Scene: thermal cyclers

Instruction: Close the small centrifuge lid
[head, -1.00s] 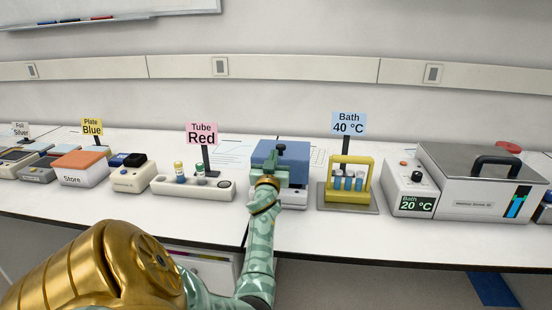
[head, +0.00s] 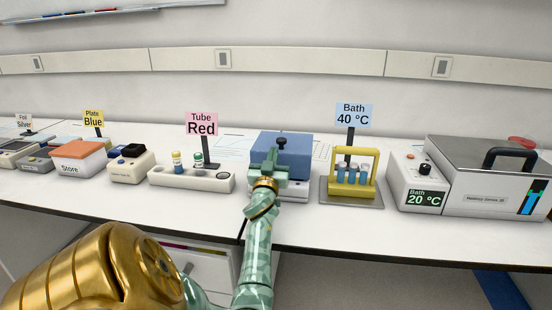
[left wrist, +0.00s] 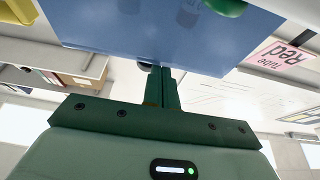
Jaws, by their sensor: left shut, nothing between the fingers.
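The small centrifuge is a low white box (head: 297,194) with a blue lid (head: 300,150) and a black knob (head: 281,141), in the middle of the bench in the head view. My left gripper (head: 281,154) is in front of the lid, its fingers together and empty, and it covers part of the lid and the box front. In the left wrist view the shut fingers (left wrist: 162,76) point at a large blue panel (left wrist: 110,30). I cannot tell whether they touch it, nor the lid's exact angle. My right gripper is not in view.
A tube rack with a pink "Tube Red" sign (head: 201,123) stands just left of the centrifuge. A yellow tube rack (head: 372,160) stands just right, before the "Bath 40 °C" sign (head: 352,114). A large water bath (head: 478,185) is farther right. The bench front strip is clear.

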